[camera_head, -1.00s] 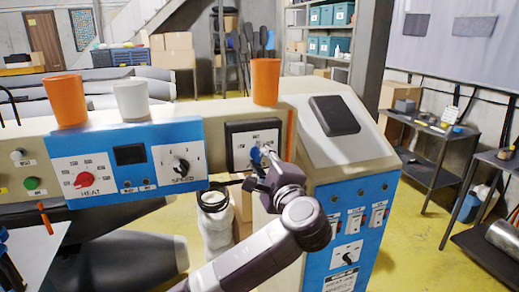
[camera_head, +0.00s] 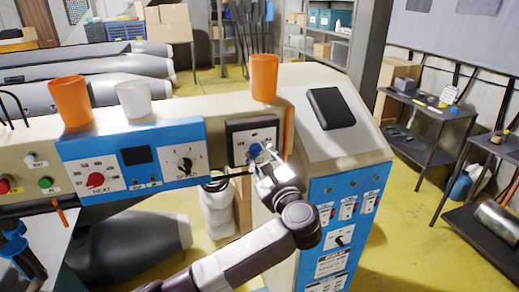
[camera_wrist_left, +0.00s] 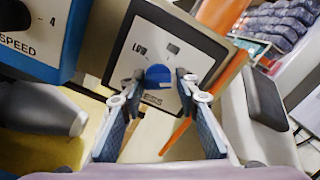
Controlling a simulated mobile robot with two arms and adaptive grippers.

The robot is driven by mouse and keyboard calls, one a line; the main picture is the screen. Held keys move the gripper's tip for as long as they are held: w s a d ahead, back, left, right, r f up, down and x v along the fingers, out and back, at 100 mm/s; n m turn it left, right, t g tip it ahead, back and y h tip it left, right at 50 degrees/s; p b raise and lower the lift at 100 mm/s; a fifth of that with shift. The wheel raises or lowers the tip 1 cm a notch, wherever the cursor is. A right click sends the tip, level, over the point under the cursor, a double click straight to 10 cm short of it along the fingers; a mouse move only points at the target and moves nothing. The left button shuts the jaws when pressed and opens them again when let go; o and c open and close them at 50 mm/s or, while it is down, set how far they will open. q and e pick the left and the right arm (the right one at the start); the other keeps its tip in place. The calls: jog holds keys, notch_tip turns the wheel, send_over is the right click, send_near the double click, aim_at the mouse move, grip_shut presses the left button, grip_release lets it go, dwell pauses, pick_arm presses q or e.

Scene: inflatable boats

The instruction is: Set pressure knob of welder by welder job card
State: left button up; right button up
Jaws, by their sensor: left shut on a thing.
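The pressure knob is a blue round knob (camera_head: 255,149) on a white plate in a dark frame (camera_head: 233,136), on the front of the beige welder (camera_head: 340,118). In the left wrist view the knob (camera_wrist_left: 158,77) sits between the two fingers, with LOW printed to its upper left and another mark above it, too small to read. My left gripper (camera_head: 262,160) is shut on the knob; it also shows in the left wrist view (camera_wrist_left: 160,82). The knob's pointer direction cannot be told. My right gripper is not in view. I cannot make out a job card.
A blue panel to the left carries a black SPEED knob (camera_head: 185,165) and a red HEAT knob (camera_head: 95,180). An orange cup (camera_head: 264,78), another orange cup (camera_head: 70,101) and a white cup (camera_head: 133,99) stand on top. A white bottle (camera_head: 216,208) stands below.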

pick_arm(q)
jog(key=shift+f, duration=0.15)
dwell(0.3)
jog(key=o, duration=1)
jog(key=shift+c, duration=0.2)
jog(key=shift+o, duration=1)
jog(key=v, duration=1.2)
